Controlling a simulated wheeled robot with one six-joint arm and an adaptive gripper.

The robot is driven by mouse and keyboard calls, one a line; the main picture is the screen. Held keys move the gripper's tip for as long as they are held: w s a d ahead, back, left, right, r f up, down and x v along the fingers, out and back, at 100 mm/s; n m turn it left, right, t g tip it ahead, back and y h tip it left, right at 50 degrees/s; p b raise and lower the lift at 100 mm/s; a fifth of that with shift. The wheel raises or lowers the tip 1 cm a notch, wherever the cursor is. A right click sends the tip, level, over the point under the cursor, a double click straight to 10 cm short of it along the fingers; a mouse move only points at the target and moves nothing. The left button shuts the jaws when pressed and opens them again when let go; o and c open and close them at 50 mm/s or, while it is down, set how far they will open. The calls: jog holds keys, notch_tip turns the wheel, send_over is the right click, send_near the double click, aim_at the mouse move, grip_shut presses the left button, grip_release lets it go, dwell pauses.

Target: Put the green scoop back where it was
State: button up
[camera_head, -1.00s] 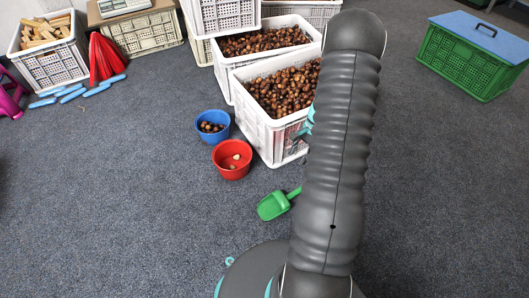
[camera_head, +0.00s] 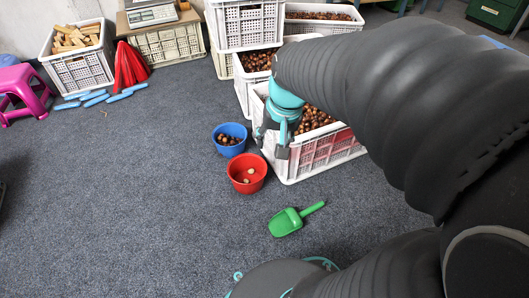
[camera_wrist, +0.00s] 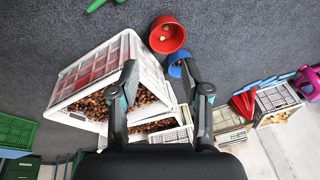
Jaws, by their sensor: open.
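The green scoop (camera_head: 290,220) lies on the grey carpet in front of the red bucket, its handle pointing right and up. In the wrist view only part of the green scoop (camera_wrist: 103,4) shows at the top edge. My gripper (camera_head: 270,142) is above the left edge of the front white crate (camera_head: 290,171), apart from the scoop. In the wrist view my gripper (camera_wrist: 165,78) has its two fingers spread, with nothing between them.
A crate of wood pieces (camera_head: 82,73), red cones (camera_head: 131,70) and a pink stool (camera_head: 24,99) are farther left.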

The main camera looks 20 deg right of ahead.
jog(key=s+a+r+n+t, duration=0.1)
jog(key=s+a+r+n, duration=0.1)
jog(key=s, duration=0.3)
jog(key=s+a+r+n+t, duration=0.1)
jog(key=s+a+r+n, duration=0.1)
jog(key=s, duration=0.3)
jog(key=shift+s+a+r, duration=0.15)
jog(key=shift+s+a, duration=0.15)
jog(key=shift+a, duration=0.25)
notch_tip(320, 180, up, 7)
jog(key=p, duration=0.6)
jog(key=shift+f+p, duration=0.2)
jog(key=shift+p, duration=0.1)
